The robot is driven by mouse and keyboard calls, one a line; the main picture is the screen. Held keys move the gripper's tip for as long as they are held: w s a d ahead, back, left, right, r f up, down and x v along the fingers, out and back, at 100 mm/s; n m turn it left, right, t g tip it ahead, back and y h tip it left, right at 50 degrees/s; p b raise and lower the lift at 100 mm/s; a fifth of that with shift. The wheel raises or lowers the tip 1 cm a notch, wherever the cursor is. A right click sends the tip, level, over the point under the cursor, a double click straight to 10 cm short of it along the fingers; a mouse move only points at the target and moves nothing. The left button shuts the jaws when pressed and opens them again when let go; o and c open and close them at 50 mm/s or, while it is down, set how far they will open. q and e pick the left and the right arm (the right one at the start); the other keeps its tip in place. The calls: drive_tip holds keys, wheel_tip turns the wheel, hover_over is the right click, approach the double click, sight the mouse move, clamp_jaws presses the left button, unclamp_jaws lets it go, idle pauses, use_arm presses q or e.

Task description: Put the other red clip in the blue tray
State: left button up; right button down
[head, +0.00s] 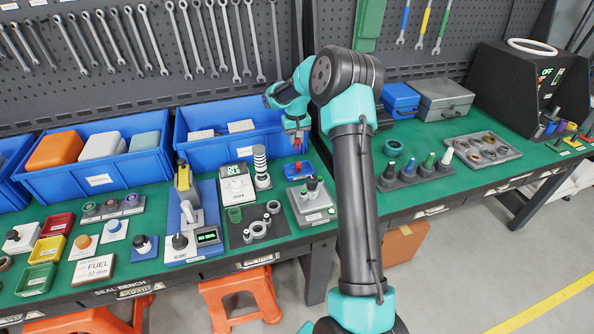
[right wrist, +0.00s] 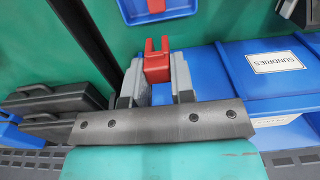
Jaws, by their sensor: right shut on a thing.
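My right gripper (head: 297,138) is shut on a red clip (right wrist: 157,62), which stands up between its two grey fingers in the right wrist view. The held clip also shows small and red below the fingers in the head view (head: 297,145). The small blue tray (right wrist: 178,16) is at the top of the right wrist view, apart from the held clip. In the head view the tray (head: 290,172) lies on the green bench just below the gripper. Another red piece (right wrist: 156,5), cut off by the frame edge, is in the tray. My left gripper is not in view.
A large blue bin labelled SUNDRIES (right wrist: 250,75) lies beside the gripper. A grey tester block (head: 309,205) stands in front of the tray. A rack with several coloured stoppers (head: 420,172) and a grey case (head: 443,98) are to the right.

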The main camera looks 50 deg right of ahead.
sight(296, 163)
wheel_tip(296, 163, down, 6)
drive_tip(key=shift+r, duration=0.1)
drive_tip(key=shift+a+f, duration=0.1)
drive_tip(key=shift+f, duration=0.15)
drive_tip(key=shift+s+f, duration=0.15)
drive_tip(key=shift+f, duration=1.85)
drive_tip(key=shift+f, duration=0.25)
drive_tip(key=shift+a+f, duration=0.1)
drive_tip(key=shift+f, duration=0.25)
drive_tip(key=c, duration=1.1)
unclamp_jaws()
drive_tip(key=shift+o, duration=0.6)
wheel_tip(296, 163, up, 14)
drive_tip(key=shift+f, duration=0.2)
